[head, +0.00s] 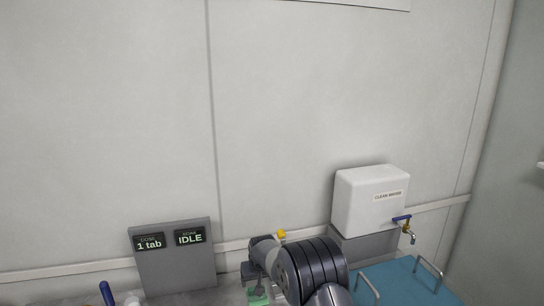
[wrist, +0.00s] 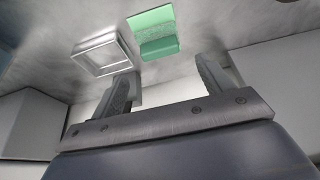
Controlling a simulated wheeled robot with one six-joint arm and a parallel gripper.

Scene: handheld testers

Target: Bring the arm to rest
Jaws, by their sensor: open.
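My gripper (wrist: 167,78) shows in the wrist view with its two fingers spread apart and nothing between them. In the head view my arm rises from the bottom edge, and its dark ribbed joint hides part of the counter behind it. The fingertips are hard to make out there. A green object (wrist: 154,34) lies on the grey surface beyond the fingers in the wrist view, apart from them. A clear square tray or frame (wrist: 101,54) lies left of it.
A grey panel (head: 173,269) reads "1 tab" and "IDLE". A small yellow knob (head: 281,234) shows beside my arm.

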